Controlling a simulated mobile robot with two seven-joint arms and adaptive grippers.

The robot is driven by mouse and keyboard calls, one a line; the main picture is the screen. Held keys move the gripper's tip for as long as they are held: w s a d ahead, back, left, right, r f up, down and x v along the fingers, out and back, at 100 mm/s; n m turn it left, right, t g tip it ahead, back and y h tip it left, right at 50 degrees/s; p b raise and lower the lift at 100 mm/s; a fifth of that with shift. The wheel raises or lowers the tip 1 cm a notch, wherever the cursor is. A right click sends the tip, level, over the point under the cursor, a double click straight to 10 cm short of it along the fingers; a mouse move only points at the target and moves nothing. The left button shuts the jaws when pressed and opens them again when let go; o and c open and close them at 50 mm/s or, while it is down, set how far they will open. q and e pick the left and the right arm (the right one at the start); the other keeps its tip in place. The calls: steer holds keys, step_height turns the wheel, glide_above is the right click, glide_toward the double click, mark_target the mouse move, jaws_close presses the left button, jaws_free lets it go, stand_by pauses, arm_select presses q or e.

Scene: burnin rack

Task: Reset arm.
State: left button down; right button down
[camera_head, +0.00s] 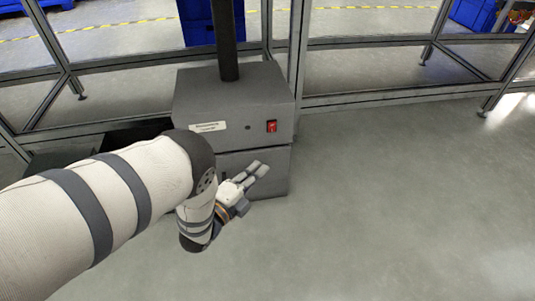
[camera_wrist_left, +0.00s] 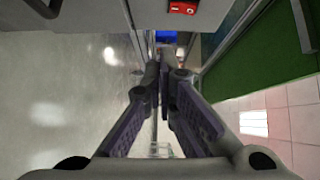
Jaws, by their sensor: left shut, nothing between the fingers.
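My left arm comes in from the left in the head view and bends down at the elbow. My left gripper (camera_head: 258,170) is shut and empty, in front of the lower part of a grey cabinet (camera_head: 235,105). In the left wrist view the two fingers of this gripper (camera_wrist_left: 164,60) are close together, with nothing held between them. My right gripper does not show in either view.
The cabinet has a red switch (camera_head: 271,126), a white label (camera_head: 208,127) and a dark pole (camera_head: 226,40) on top. Metal frame rails (camera_head: 375,98) run behind it. Blue containers (camera_head: 196,22) stand beyond. The grey floor (camera_head: 400,210) at the right is clear.

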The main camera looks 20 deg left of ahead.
arm_select(q)
steer(key=shift+s+a+f, duration=0.15)
steer(key=shift+s+a, duration=0.05)
steer(key=shift+s, duration=0.7)
